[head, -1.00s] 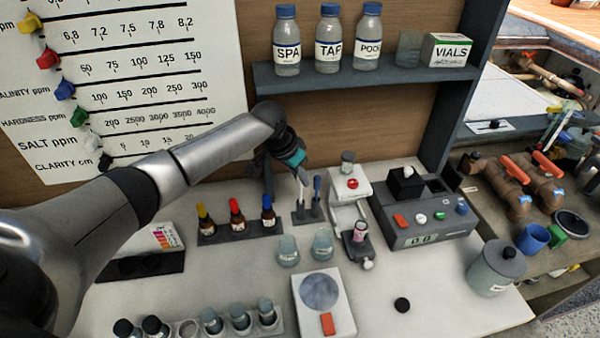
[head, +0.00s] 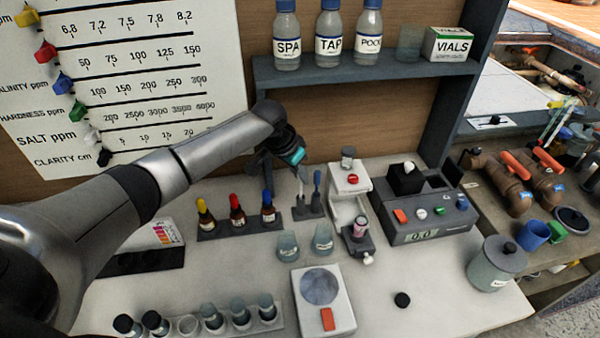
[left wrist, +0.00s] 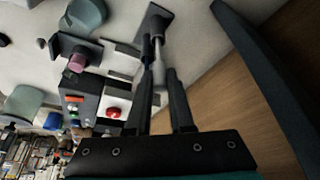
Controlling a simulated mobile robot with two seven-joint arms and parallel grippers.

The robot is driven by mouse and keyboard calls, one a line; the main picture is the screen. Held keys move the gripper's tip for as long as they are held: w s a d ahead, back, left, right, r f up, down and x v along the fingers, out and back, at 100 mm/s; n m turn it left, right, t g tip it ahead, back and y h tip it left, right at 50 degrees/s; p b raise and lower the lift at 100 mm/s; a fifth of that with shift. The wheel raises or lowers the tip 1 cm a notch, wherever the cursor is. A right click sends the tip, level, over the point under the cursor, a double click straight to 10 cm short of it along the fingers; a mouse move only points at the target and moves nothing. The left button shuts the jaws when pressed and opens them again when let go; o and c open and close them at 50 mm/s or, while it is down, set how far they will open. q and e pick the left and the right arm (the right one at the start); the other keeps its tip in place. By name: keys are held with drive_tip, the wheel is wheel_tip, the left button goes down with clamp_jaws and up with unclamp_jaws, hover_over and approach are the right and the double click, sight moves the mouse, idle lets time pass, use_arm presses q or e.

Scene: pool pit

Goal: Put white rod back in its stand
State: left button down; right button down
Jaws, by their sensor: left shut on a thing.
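The white rod (head: 300,187) stands about upright at the small dark stand (head: 309,212), on the left of a dark, blue-topped rod (head: 317,183). My left gripper (head: 299,171) is above the stand and shut on the white rod's upper part. In the left wrist view the rod (left wrist: 158,48) runs between my left gripper's fingers (left wrist: 160,72) toward the dark stand plate (left wrist: 153,20). The rod's lower end is at the stand, but I cannot tell whether it is seated in its hole. My right gripper is not in view.
Dropper bottles (head: 237,214) stand in a rack left of the stand. Two glass beakers (head: 288,246) are in front. A white device with a red button (head: 353,179) is close on the right. A shelf (head: 360,72) with bottles is above, behind the gripper.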

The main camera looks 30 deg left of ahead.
use_arm(q)
drive_tip(key=shift+f, duration=0.4)
drive_tip(key=c, duration=0.7)
unclamp_jaws()
wheel_tip(320, 180, up, 7)
drive_tip(key=p, duration=0.7)
drive_tip(key=shift+r+p, duration=0.1)
drive_tip(key=shift+p, duration=0.3)
drive_tip(key=shift+s, duration=0.1)
